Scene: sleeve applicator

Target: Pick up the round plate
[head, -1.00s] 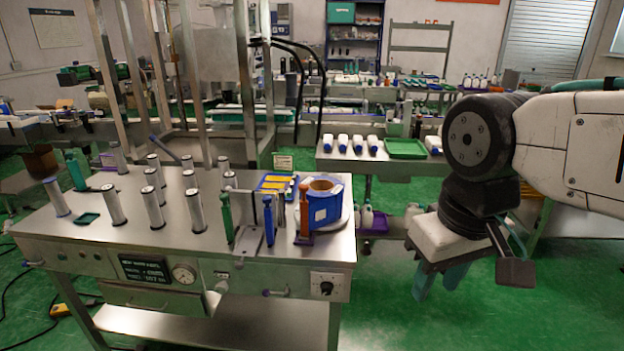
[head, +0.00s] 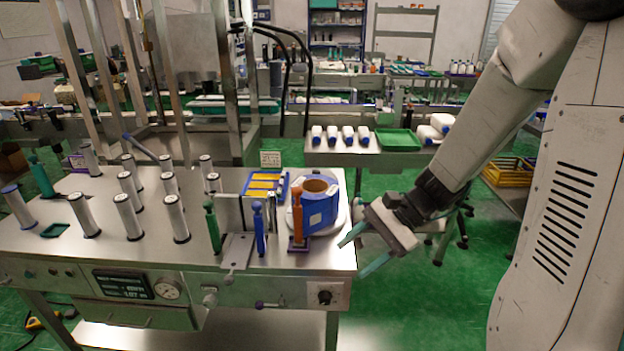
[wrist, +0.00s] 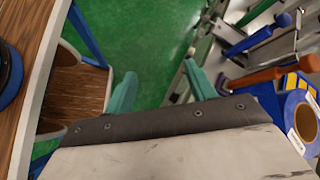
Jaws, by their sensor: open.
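A pale round plate (head: 343,222) lies at the right end of the steel bench in the head view. Most of it is hidden under a blue roll with a brown core (head: 319,203). My gripper (head: 354,258) is open with nothing between its teal fingers. It hangs just right of the bench's right edge, apart from the plate, with its fingers pointing down and left. In the wrist view the open fingers (wrist: 160,72) are over green floor, and the blue roll (wrist: 303,120) is at the right edge. I cannot make out the plate there.
An orange upright tool (head: 299,213) and a blue one (head: 259,228) stand close by the roll. Several grey cylinders fill the bench's left. A wooden surface (wrist: 30,50) with a dark round object is left in the wrist view. Open floor lies right of the bench.

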